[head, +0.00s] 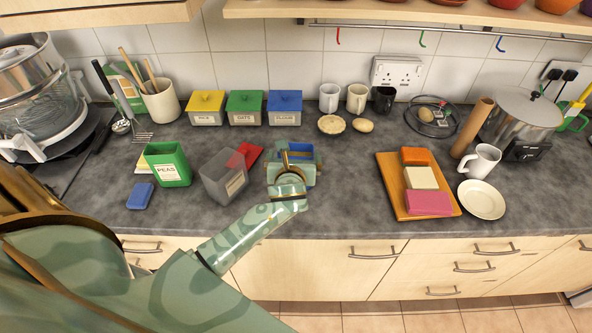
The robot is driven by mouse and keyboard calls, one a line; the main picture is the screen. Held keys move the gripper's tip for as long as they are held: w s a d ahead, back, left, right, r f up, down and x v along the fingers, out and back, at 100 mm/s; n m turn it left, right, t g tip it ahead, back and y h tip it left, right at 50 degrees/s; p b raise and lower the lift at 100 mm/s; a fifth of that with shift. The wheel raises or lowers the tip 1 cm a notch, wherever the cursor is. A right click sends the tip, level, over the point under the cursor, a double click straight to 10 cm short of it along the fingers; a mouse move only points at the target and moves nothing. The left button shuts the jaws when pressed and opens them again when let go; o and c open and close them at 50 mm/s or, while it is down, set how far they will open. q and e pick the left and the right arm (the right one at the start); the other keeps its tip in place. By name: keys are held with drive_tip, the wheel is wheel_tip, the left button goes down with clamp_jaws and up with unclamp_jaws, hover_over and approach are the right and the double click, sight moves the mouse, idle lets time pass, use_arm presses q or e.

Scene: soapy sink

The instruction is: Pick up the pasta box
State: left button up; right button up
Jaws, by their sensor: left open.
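No label that I can read says pasta. A grey open box (222,180) with a small label too blurred to read stands near the middle of the counter. A blue box (305,165) stands to its right, largely hidden behind my left gripper, its label out of sight. My left gripper (288,163) is open, over the near side of the blue box; I cannot tell whether they touch. A green open box (168,163) labelled PEAS stands to the left. My right gripper is not in view.
Lidded yellow (206,107), green (245,107) and blue (284,107) canisters line the wall. An orange tray (388,183) of coloured blocks, a plate (481,199) and a mug (479,161) stand right.

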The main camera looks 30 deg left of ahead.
sight(296, 148)
use_arm(q)
drive_tip(key=x, duration=0.2)
drive_tip(key=b+x, duration=0.1)
drive_tip(key=x, duration=0.1)
drive_tip(key=shift+w+f, duration=0.25)
drive_tip(key=shift+f, duration=0.15)
drive_tip(key=shift+w+a+f, duration=0.15)
drive_tip(key=shift+w+f, duration=0.05)
drive_tip(key=shift+w, duration=0.2)
drive_tip(key=shift+s+r, duration=0.1)
drive_tip(key=shift+c, duration=0.3)
